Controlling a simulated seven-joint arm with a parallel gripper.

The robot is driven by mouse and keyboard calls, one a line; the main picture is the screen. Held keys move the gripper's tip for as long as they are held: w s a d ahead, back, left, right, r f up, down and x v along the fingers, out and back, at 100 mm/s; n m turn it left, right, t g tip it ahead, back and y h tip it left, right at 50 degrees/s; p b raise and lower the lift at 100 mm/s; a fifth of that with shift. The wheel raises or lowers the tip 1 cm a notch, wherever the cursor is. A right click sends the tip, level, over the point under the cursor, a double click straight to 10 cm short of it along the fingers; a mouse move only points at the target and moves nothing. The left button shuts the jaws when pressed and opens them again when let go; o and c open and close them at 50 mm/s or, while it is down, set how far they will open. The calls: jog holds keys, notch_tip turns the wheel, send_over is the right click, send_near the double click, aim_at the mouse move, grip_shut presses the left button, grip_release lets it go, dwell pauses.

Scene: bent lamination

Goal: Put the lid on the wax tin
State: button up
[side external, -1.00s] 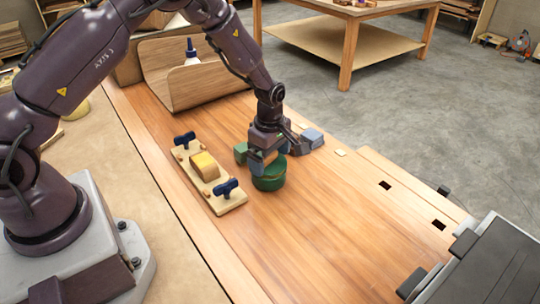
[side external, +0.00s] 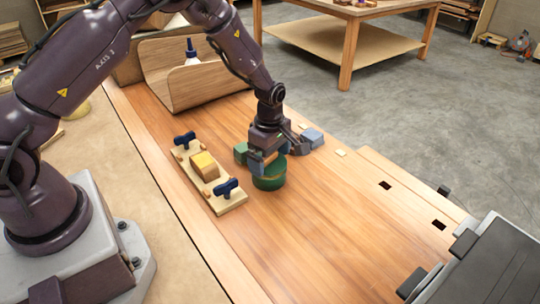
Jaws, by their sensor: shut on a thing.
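The wax tin (side external: 268,183) is a round dark green tin standing upright on the wooden bench top. My gripper (side external: 270,165) is directly above it, pointing down, with its fingers at the tin's top. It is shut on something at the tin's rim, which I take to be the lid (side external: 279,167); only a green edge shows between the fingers. The fingers hide most of the tin's top, so I cannot tell whether the lid sits flat on it.
A pale board with blue clamp knobs and a yellow block (side external: 204,165) lies left of the tin. A green block (side external: 241,152) and a blue-grey block (side external: 313,137) are close by. A bent wooden sheet (side external: 205,85) with a glue bottle stands behind. The bench front is clear.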

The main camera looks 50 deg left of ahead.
jog(key=shift+f, duration=0.7)
dwell(0.6)
jog(key=o, duration=0.5)
jog(key=shift+o, duration=0.2)
jog(key=shift+r, duration=0.1)
jog(key=shift+r, duration=3.9)
